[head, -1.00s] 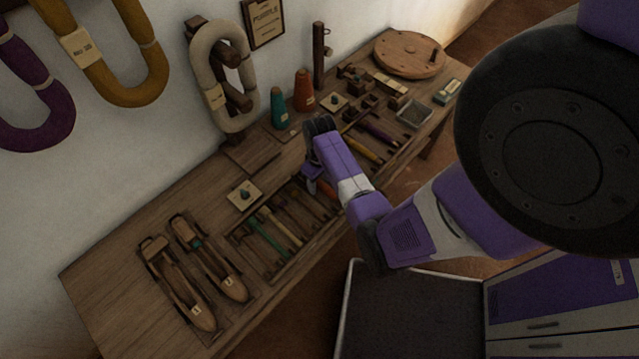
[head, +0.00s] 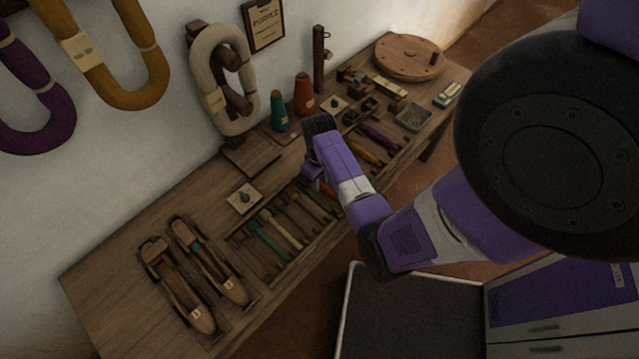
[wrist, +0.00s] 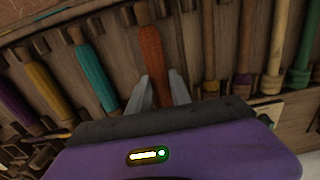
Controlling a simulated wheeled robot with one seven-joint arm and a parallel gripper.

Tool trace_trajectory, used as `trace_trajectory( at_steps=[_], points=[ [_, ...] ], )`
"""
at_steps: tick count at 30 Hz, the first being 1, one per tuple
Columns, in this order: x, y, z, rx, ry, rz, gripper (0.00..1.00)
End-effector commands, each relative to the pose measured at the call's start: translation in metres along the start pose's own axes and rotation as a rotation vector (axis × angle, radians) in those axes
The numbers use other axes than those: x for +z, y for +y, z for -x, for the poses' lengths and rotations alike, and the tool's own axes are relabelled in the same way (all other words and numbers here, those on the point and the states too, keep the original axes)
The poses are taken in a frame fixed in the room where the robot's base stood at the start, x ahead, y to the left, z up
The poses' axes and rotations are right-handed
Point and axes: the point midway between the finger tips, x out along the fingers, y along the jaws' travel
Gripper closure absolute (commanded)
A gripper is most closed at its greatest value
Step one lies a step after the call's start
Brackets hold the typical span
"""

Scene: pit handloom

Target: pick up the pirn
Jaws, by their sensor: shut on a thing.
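My gripper (wrist: 162,88) is in the wrist view, its two pale fingers shut around the rust-orange pirn (wrist: 151,48). The pirn's upper part stands out beyond the fingertips; its lower end is hidden by my gripper. I cannot tell whether it is clear of the rack. To its left in the wrist view lie a teal pirn (wrist: 93,76), a yellow pirn (wrist: 47,90) and a purple pirn (wrist: 17,105). In the head view my arm hides much of the rack's middle.
The rack is set in a wooden bench (head: 130,232) along the wall. Two boat shuttles (head: 212,262) lie at the near left. Teal and orange cones (head: 303,95), a post (head: 319,60) and a round wooden disc (head: 410,57) stand farther back. Yarn hanks (head: 222,80) hang on the wall.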

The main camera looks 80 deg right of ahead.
Motion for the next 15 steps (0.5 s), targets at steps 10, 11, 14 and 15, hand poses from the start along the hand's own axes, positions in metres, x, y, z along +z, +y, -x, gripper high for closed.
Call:
trace_trajectory(
  at_steps=[10,11,14,15],
  points=[
    [-0.002,0.000,0.085,0.003,0.006,0.001,1.00],
    [-0.002,0.000,0.094,0.003,0.006,0.001,1.00],
    [-0.002,0.000,0.120,0.003,0.007,0.001,1.00],
    [-0.001,0.000,0.130,0.002,0.007,0.001,1.00]
  ],
)
